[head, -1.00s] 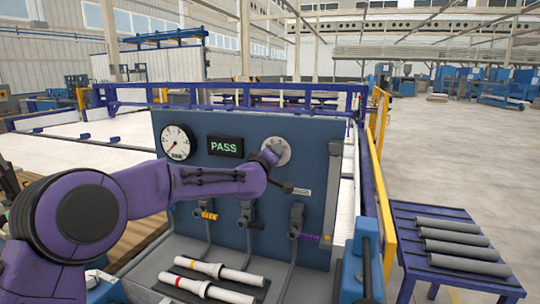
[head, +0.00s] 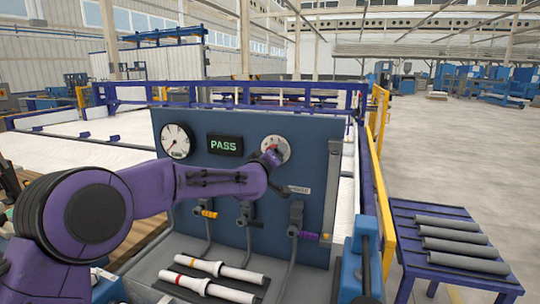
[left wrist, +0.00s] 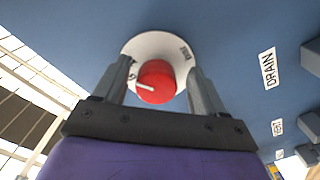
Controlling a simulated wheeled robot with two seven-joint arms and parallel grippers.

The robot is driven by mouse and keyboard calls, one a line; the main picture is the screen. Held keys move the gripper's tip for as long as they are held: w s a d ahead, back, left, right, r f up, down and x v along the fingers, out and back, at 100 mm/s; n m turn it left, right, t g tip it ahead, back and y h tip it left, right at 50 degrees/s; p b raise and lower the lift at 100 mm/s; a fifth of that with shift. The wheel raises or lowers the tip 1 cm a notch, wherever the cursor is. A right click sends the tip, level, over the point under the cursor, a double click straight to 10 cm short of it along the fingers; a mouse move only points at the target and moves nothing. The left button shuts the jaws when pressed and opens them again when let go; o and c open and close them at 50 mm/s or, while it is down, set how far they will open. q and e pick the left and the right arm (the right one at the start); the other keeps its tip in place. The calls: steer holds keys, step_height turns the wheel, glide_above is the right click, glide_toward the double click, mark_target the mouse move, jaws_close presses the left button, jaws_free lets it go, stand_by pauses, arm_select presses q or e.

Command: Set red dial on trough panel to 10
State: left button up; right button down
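The blue trough panel (head: 320,140) stands in front of me. A round white dial plate (head: 284,146) is on its upper right. The red dial (left wrist: 157,82) sits at the plate's centre in the left wrist view, its white pointer mark toward the picture's left. The plate's markings are too small or hidden to read surely. My left gripper (left wrist: 160,82) is open, one finger on each side of the red dial, with a small gap on both sides. In the head view my left gripper (head: 272,156) covers much of the dial. My right gripper is not in view.
The panel also holds a round gauge (head: 177,140), a display reading PASS (head: 225,145) and several valves with coloured handles below. Two white tubes (head: 230,272) lie in the trough. A purple table (head: 400,225) with several grey pipes stands at the right.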

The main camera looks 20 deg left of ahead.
arm_select(q)
steer(key=shift+r, duration=0.2)
steer(key=s+b, duration=0.4)
steer(key=s, duration=0.6)
steer(key=shift+s+a, duration=0.2)
steer(key=shift+s, duration=0.05)
